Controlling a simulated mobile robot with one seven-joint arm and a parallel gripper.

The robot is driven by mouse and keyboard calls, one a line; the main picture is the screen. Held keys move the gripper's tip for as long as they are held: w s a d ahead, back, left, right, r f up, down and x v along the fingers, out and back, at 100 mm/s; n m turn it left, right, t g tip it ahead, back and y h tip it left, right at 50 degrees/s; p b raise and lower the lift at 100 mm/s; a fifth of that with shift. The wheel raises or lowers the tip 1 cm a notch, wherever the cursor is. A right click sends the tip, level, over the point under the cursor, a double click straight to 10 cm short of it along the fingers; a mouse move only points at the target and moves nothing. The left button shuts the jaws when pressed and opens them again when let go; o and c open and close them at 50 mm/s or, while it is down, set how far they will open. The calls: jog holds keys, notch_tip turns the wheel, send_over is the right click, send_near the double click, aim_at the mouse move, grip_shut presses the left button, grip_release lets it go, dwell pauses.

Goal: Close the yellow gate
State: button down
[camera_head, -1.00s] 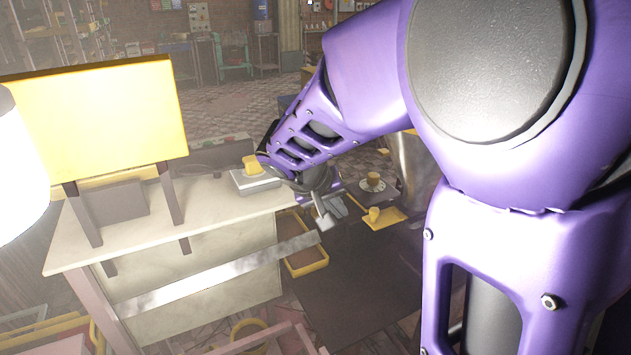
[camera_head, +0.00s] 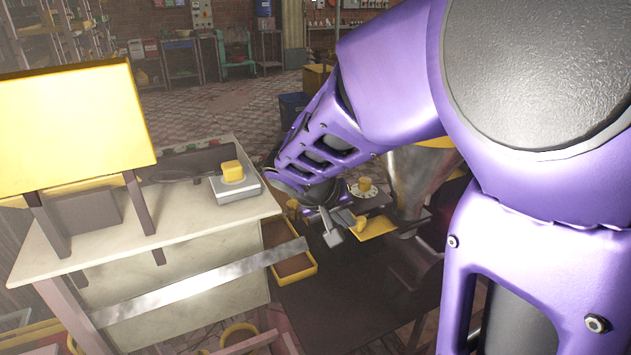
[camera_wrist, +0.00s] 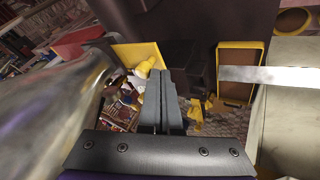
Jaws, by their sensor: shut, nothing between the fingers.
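A flat yellow plate (camera_head: 376,228), which may be the yellow gate, sticks out beside a metal funnel-shaped body (camera_head: 413,180). In the wrist view the yellow plate (camera_wrist: 135,53) lies ahead and left of the fingertips, with a small yellow piece (camera_wrist: 145,68) at its edge. I cannot tell whether it is open or shut. My gripper (camera_head: 332,236) is shut and empty, just left of the plate in the head view. In the wrist view my gripper (camera_wrist: 160,78) points toward the plate's right side; contact is not visible.
A pale bench (camera_head: 190,212) stands at left with a yellow board (camera_head: 75,125) and a grey scale (camera_head: 236,188) carrying a yellow block. A metal strip (camera_head: 200,282) projects toward my gripper. A yellow-rimmed tray (camera_head: 316,272) is below. The metal body (camera_wrist: 50,110) is close at left in the wrist view.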

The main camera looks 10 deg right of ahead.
aim_at(363, 217)
dwell(0.3)
jog(key=shift+w+d+f+b, duration=0.15)
jog(key=shift+d+b, duration=0.15)
jog(key=shift+d, duration=0.3)
jog(key=shift+w+d+r+b, duration=0.15)
jog(key=shift+d+b, duration=0.1)
jog(key=shift+d, duration=0.3)
jog(key=shift+w+d+f, duration=0.1)
jog(key=shift+w+d, duration=0.05)
jog(key=shift+d, duration=0.25)
